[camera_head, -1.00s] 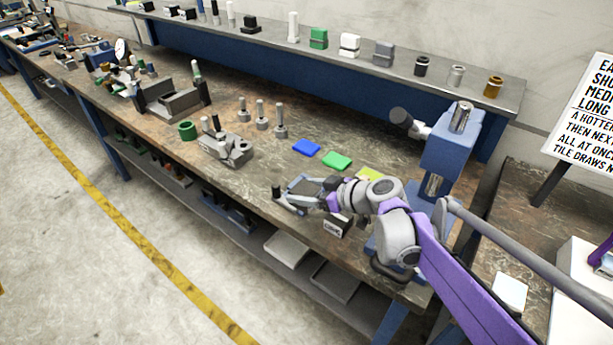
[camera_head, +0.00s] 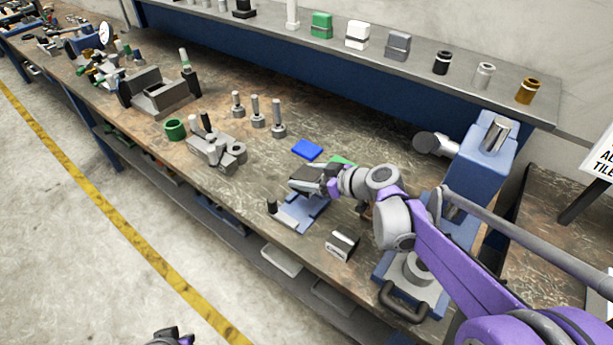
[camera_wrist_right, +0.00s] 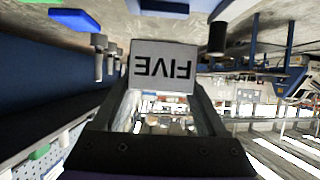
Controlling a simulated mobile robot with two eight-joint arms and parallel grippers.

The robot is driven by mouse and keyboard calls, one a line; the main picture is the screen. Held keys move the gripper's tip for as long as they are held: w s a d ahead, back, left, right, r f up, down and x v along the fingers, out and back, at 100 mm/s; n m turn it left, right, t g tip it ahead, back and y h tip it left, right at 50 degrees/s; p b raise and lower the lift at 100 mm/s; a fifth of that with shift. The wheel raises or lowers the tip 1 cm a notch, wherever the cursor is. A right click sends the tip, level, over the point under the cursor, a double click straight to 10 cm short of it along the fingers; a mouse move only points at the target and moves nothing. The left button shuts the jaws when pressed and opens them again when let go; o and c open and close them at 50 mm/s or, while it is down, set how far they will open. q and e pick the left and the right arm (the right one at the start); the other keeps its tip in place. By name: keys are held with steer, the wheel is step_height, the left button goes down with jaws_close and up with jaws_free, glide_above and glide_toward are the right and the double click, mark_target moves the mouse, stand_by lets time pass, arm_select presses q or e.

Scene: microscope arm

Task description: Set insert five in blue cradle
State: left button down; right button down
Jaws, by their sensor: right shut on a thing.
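My right gripper (camera_head: 304,180) is shut on a grey block, insert five (camera_wrist_right: 161,67), whose lettering FIVE reads upside down in the right wrist view. In the head view it is above a blue-grey plate fixture (camera_head: 309,209) with a dark knob at its left end. The insert is hard to make out there. A flat bright blue piece (camera_head: 307,149) lies on the bench behind the gripper; it also shows in the right wrist view (camera_wrist_right: 73,20). I cannot tell which blue thing is the cradle. A small dark and purple part of my left arm (camera_head: 172,338) shows at the bottom edge.
A green flat piece (camera_head: 341,161) is partly hidden behind my right gripper. A block (camera_head: 342,245) lies near the bench's front edge. A blue microscope stand (camera_head: 482,160) rises to the right. Several upright pegs (camera_head: 257,112) and a grey fixture (camera_head: 220,152) stand to the left.

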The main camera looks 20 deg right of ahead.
steer(key=shift+f+b, duration=0.4)
steer(key=shift+f, duration=2.85)
steer(key=shift+f, duration=0.1)
jaws_free()
steer(key=shift+s+d+r, duration=0.1)
steer(key=shift+s+r, duration=0.05)
steer(key=shift+r, duration=0.05)
steer(key=v, duration=1.1)
steer(key=shift+s+d+p, duration=0.2)
steer(key=shift+s+p, duration=0.05)
steer(key=shift+p, duration=0.15)
